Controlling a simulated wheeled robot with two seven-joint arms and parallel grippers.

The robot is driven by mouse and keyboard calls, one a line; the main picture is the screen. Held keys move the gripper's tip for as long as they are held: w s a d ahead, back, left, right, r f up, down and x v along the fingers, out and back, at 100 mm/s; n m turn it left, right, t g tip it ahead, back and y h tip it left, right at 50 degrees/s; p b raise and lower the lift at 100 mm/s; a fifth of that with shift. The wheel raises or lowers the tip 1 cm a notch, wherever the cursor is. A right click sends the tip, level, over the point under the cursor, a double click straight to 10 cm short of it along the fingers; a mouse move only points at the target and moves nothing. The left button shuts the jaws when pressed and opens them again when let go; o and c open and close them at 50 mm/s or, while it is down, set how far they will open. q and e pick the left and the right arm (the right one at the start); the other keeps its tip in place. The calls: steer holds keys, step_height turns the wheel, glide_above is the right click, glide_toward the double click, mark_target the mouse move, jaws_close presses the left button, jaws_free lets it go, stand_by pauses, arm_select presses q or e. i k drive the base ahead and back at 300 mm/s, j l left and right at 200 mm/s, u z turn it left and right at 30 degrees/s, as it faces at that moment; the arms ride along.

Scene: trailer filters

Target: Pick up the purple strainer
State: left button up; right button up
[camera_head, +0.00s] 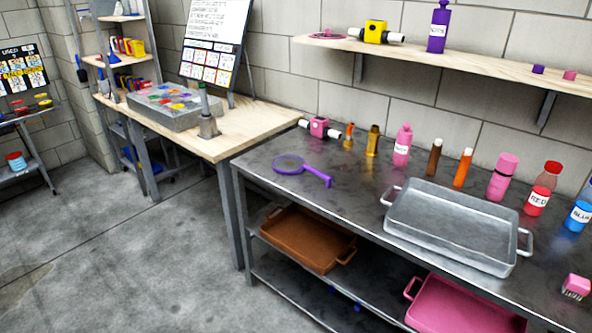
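The purple strainer (325,178) lies flat on the dark metal table (345,200), near its left front edge. Neither of my grippers shows in the head view.
A grey metal tray (393,221) stands right of the strainer. Bottles, including a pink one (403,146), and a pink and white device (319,127) line the back. A wooden table (228,147) adjoins at left. Orange (345,262) and pink (412,316) trays sit below. Open floor lies in front.

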mark_target(286, 164)
steer(key=i+z, duration=0.1)
steer(key=z, duration=0.45)
steer(key=i+j+z, duration=0.2)
steer(key=j+z, duration=0.15)
steer(key=j, duration=0.15)
steer(key=i+j+z, duration=0.2)
steer(key=i+j, duration=0.15)
steer(key=j, duration=0.25)
steer(key=i+j, duration=0.1)
steer(key=j, duration=0.3)
steer(key=i+j+z, duration=0.1)
steer(key=j, duration=0.3)
steer(key=i+j, duration=0.15)
steer(key=j, duration=0.3)
